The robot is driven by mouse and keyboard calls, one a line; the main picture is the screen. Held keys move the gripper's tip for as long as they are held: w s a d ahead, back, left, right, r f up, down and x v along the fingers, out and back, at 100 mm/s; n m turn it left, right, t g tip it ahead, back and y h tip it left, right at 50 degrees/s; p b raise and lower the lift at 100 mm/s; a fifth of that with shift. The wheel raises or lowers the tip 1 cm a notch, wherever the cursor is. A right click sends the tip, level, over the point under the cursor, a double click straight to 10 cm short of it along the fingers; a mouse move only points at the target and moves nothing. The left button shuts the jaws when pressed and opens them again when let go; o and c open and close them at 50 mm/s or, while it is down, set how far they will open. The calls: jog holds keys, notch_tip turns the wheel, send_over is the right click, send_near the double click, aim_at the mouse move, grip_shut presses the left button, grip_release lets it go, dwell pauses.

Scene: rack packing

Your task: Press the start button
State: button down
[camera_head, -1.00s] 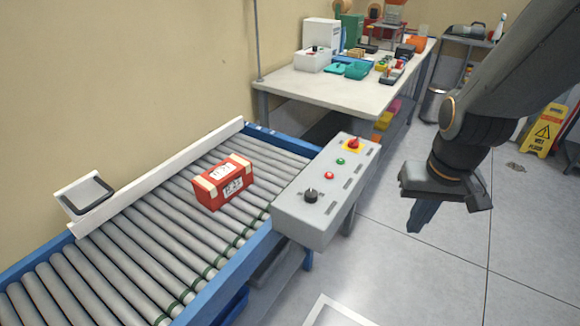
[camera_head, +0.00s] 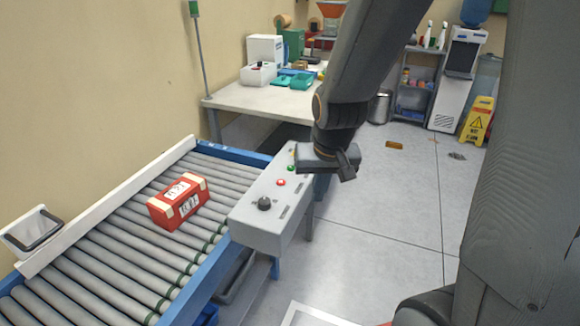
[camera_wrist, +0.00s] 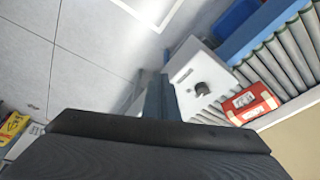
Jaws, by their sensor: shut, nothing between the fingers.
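A grey control box (camera_head: 262,236) stands beside the roller conveyor. On its sloped top are a green button (camera_head: 291,168), a red button (camera_head: 281,183) and a black knob (camera_head: 264,203). The labels are too small to read. In the wrist view the shut fingers (camera_wrist: 160,98) point towards the box (camera_wrist: 189,68), where the black knob (camera_wrist: 203,89) shows and the green button is hidden.
A red box (camera_head: 178,204) lies on the conveyor rollers (camera_head: 107,262). A workbench (camera_head: 258,103) with several items stands behind the control box. A yellow wet-floor sign (camera_head: 478,121) stands at the back right.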

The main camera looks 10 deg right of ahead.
aim_at(292, 170)
jog(key=w+m+t+p, duration=0.4)
jog(key=w+m+t, duration=0.2)
jog(key=w, duration=2)
jog(key=shift+w+r+m, duration=0.3)
jog(key=shift+w+m, duration=0.1)
jog(key=shift+m, duration=0.2)
jog(key=shift+f, duration=0.1)
jog(key=shift+f+b, duration=2.6)
jog(key=shift+f, duration=1.7)
jog(key=shift+f, duration=0.15)
jog(key=shift+s+f, duration=0.1)
jog(key=shift+f, duration=0.2)
jog(key=shift+f+b, duration=0.35)
jog(key=shift+b, duration=0.15)
jog(key=shift+r+p, duration=0.5)
jog(key=shift+r, duration=0.3)
